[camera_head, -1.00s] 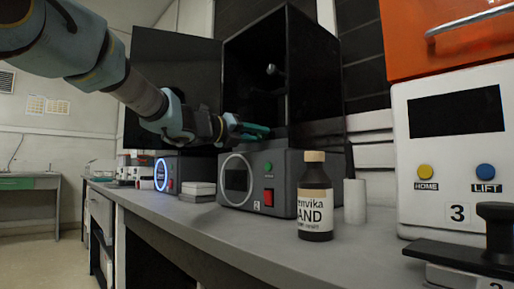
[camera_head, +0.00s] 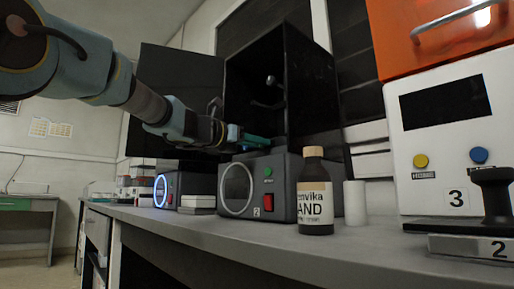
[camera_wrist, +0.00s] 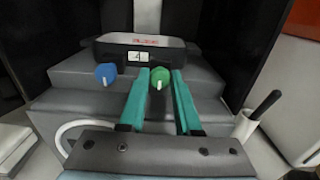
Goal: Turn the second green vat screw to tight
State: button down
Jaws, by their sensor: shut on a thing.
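My gripper (camera_wrist: 160,73) has two teal fingers, with their tips on either side of the green vat screw (camera_wrist: 161,78). It is shut on that screw, whose small pale pointer shows at its front. A blue screw (camera_wrist: 106,73) sits to the left, clear of the fingers. Both screws are at the front of a dark grey vat (camera_wrist: 90,51) with a "4" label and a red-marked pale sticker. In the head view my gripper (camera_head: 250,140) reaches into the open black chamber of the machine marked 2 (camera_head: 283,203); the screws are hidden there.
A brown bottle (camera_head: 316,192) and a white cylinder (camera_head: 355,203) stand on the bench right of that machine. A white machine marked 3 (camera_head: 449,150) is at the far right. A second machine with a blue-lit ring (camera_head: 187,190) stands left.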

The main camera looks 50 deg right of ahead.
dwell(0.5)
jog(key=c, duration=0.6)
grip_release()
jog(key=shift+a, duration=0.1)
jog(key=a, duration=1)
jog(key=shift+w+a+p, duration=0.3)
jog(key=shift+w+p, duration=0.05)
jog(key=shift+p, duration=0.05)
